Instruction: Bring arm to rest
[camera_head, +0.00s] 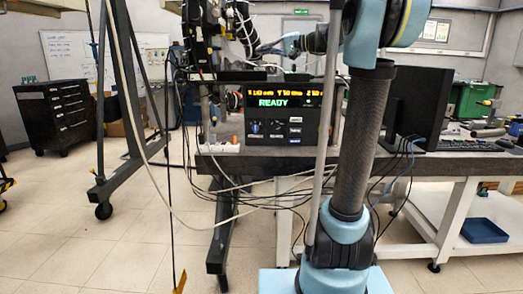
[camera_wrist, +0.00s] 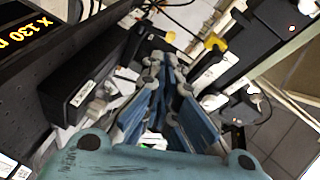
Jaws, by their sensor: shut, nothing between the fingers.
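My gripper (camera_wrist: 165,62) shows in the wrist view with its two blue fingers running away from the camera and their tips drawn together. It is shut, and I see nothing held between the tips. In the head view my arm reaches from the right across the top to above the black control box (camera_head: 288,120), whose display reads READY. The gripper's tips are small there and hard to make out against the equipment behind. Part of a box with yellow digits (camera_wrist: 38,38) also shows at the left of the wrist view.
The bench (camera_head: 420,168) carries a black monitor (camera_head: 415,105) and a keyboard (camera_head: 470,146). Cables hang in front of the bench. A dark frame on wheels (camera_head: 100,140) and a tool cabinet (camera_head: 58,115) stand at the left. The floor at the lower left is largely clear.

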